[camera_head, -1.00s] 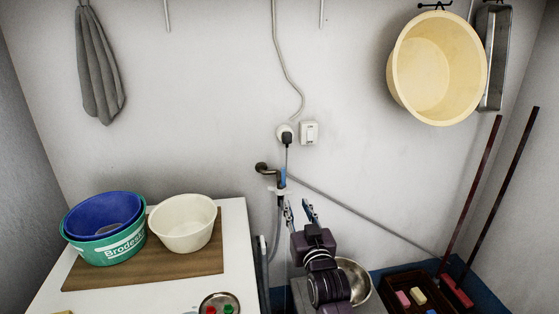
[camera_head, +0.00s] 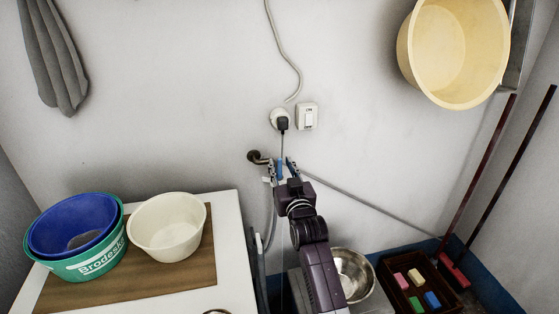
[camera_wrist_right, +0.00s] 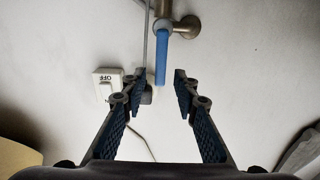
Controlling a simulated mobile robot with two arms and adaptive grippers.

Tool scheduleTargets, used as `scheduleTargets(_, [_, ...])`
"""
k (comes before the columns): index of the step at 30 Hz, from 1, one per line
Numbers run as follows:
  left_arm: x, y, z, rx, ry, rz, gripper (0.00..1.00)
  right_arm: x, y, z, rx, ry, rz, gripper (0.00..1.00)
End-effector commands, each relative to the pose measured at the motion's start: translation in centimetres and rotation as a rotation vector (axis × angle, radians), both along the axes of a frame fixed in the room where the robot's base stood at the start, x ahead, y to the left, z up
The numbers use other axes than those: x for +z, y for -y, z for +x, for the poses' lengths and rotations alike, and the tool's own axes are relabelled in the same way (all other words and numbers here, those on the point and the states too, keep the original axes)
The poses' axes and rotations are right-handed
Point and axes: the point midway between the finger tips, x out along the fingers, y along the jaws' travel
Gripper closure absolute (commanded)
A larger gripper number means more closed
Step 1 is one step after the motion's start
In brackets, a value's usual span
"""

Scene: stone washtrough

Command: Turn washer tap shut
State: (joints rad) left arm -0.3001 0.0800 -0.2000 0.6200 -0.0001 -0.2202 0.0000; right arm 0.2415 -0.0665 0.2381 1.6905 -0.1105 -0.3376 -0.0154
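The washer tap (camera_head: 254,156) is a brownish metal fitting on the wall below the socket, with a blue lever handle (camera_wrist_right: 160,62). In the right wrist view its metal body (camera_wrist_right: 187,27) is at the top and the blue lever points down the picture. My right gripper (camera_head: 280,170) is up at the tap in the head view. The right wrist view shows the gripper (camera_wrist_right: 160,75) open, with the lever's free end in line with the gap between the fingertips. I see no finger closed on it. My left gripper is not in view.
A socket with a black plug (camera_head: 282,122) and a switch (camera_head: 307,116) sit above the tap. A hose and cable run down nearby. The white washer top (camera_head: 232,235) carries basins at left. A metal bowl (camera_head: 352,275) and soap tray (camera_head: 390,290) lie right.

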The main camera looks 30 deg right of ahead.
Motion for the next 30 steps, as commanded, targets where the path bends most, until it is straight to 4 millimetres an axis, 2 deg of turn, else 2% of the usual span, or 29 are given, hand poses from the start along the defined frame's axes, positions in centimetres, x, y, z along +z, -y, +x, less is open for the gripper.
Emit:
scheduleTargets(6, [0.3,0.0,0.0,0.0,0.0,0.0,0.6,0.0,0.5,1.9,0.0,0.0,0.0,0.72])
scheduleTargets(17, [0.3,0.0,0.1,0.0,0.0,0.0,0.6,0.0,0.6,2.3,0.0,0.0,0.0,0.72])
scheduleTargets(25, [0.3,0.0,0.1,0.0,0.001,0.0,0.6,0.0,0.6,2.3,0.0,0.0,0.0,1.0])
scheduleTargets(30, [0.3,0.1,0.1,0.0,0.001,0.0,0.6,0.0,0.6,2.3,0.0,0.0,0.0,1.0])
